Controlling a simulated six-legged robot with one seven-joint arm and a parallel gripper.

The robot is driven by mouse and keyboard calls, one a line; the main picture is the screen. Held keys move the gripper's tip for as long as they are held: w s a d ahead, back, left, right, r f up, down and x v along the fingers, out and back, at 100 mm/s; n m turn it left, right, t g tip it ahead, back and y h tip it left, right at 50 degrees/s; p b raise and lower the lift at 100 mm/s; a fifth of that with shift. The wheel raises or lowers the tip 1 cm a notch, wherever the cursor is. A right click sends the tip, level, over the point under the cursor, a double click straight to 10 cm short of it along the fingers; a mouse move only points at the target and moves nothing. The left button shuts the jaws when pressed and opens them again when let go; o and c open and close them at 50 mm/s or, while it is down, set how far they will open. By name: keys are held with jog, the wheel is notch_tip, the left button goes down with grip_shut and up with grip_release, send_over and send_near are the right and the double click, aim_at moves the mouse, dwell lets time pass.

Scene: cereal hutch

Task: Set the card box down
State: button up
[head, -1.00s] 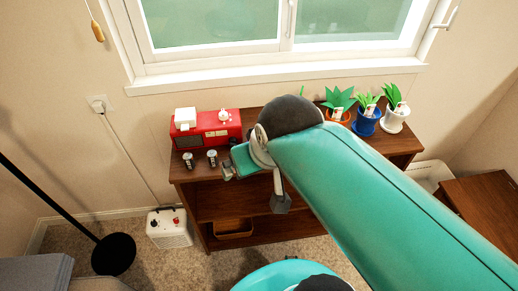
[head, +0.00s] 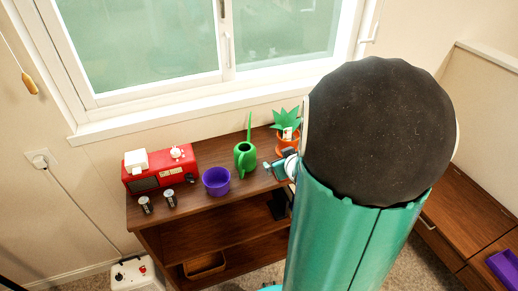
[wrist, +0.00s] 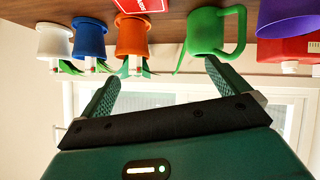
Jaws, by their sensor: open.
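A red box with white markings (wrist: 140,5), seemingly the card box, rests on the wooden top at the upper edge of the wrist view, which is upside down. Only part of it shows. It sits near the orange pot (wrist: 131,36) and is apart from my fingers. My gripper (wrist: 160,72) is open, with nothing between its two fingers. In the head view my gripper (head: 281,166) is at the hutch top, right of the green watering can (head: 245,160). My arm hides the box there.
The hutch (head: 180,216) also holds a purple bowl (head: 216,181), a red appliance (head: 160,172) and two small shakers. Blue (wrist: 89,38) and white (wrist: 55,40) plant pots stand beyond the orange one. A window is behind. A brown cabinet (head: 470,225) stands at right.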

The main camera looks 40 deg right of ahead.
jog(key=s+d+f+m+t+y, duration=0.1)
jog(key=s+d+f+t, duration=0.1)
jog(key=s+d+f, duration=0.35)
jog(key=shift+t, duration=0.4)
jog(key=w+f, duration=0.2)
jog(key=w, duration=0.1)
jog(key=w+f, duration=0.3)
jog(key=w, duration=0.1)
jog(key=w+d+f, duration=0.1)
jog(key=w+f, duration=0.2)
jog(key=w, duration=0.1)
jog(key=shift+w+d, duration=0.1)
jog(key=shift+w, duration=0.1)
jog(key=shift+r, duration=0.1)
jog(key=shift+c, duration=0.2)
jog(key=c, duration=0.9)
jog(key=shift+c, duration=0.3)
jog(key=shift+r, duration=0.1)
